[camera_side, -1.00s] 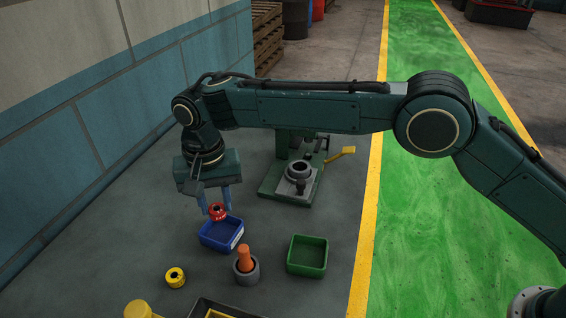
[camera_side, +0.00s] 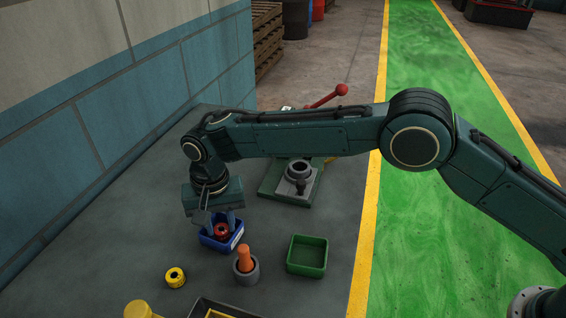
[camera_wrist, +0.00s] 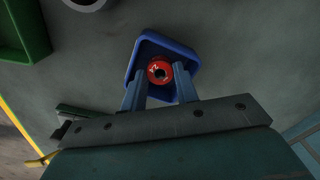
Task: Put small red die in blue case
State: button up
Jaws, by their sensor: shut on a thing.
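The small red die (camera_side: 222,230) is a short red ring-shaped piece with a dark hole in its middle. It is between the fingers of my gripper (camera_side: 221,224), which is shut on it. The die is low within the outline of the case. In the wrist view the die (camera_wrist: 159,71) shows between the two blue fingers, with the blue case (camera_wrist: 160,37) around it. I cannot tell whether the die touches the case's bottom.
A green tray (camera_side: 307,256) stands to the right. A grey cup with an orange handle (camera_side: 246,262) is just in front of the case. A yellow ring (camera_side: 175,277) lies front left. A green press with a red lever (camera_side: 328,96) stands behind.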

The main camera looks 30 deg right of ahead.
aim_at(222, 229)
jog(key=shift+f, duration=0.1)
jog(key=o, duration=0.7)
notch_tip(222, 229, up, 12)
jog(key=shift+r, duration=0.2)
dwell(0.5)
dwell(0.5)
